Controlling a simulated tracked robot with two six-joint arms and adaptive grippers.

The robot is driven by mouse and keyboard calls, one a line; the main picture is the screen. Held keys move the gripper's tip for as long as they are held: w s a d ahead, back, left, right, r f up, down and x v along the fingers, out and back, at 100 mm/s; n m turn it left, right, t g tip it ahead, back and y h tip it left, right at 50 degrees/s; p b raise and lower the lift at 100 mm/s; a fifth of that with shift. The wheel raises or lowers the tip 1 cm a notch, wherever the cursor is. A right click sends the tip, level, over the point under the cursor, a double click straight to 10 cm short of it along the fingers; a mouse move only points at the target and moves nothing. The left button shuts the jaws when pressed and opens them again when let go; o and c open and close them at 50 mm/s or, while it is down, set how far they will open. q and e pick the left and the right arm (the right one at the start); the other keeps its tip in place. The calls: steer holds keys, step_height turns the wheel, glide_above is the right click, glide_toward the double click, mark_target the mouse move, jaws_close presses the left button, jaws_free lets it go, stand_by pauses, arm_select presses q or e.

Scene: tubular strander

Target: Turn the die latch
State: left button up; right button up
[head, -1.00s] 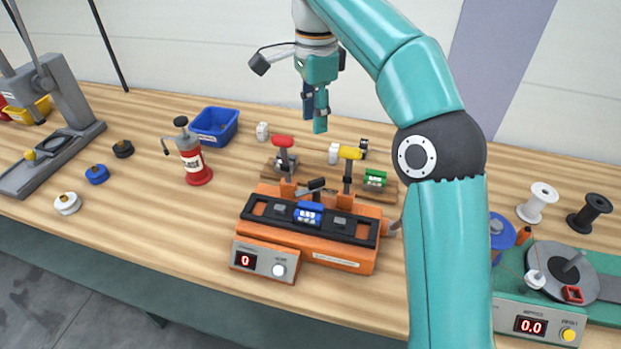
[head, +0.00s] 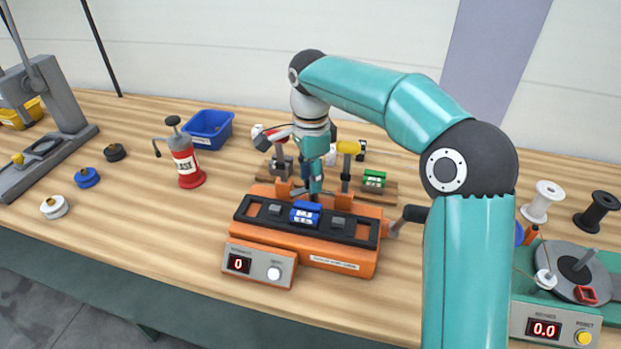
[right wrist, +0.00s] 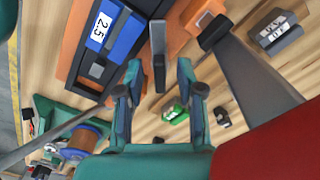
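The orange die machine (head: 345,262) stands in the middle of the bench, with a blue die block (head: 305,212) in its black rail. The blue block also shows in the right wrist view (right wrist: 126,38). My right gripper (head: 315,184) points down just behind the blue block. In the right wrist view my right gripper (right wrist: 158,75) has its fingers apart, with a grey upright bar (right wrist: 158,45), apparently the die latch lever, between their tips; I see gaps on both sides. My left gripper is not in view.
Behind the machine are a red-topped clamp and a yellow-topped post (head: 348,147), close to my right gripper. A green die (head: 374,179) and a grey die (right wrist: 275,30) sit on a rack. A red pump bottle (head: 187,165) and blue bin (head: 209,128) stand left.

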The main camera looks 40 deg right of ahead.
steer(key=shift+f, duration=0.2)
jaws_close()
steer(key=shift+r, duration=0.1)
steer(key=shift+m, duration=0.8)
jaws_free()
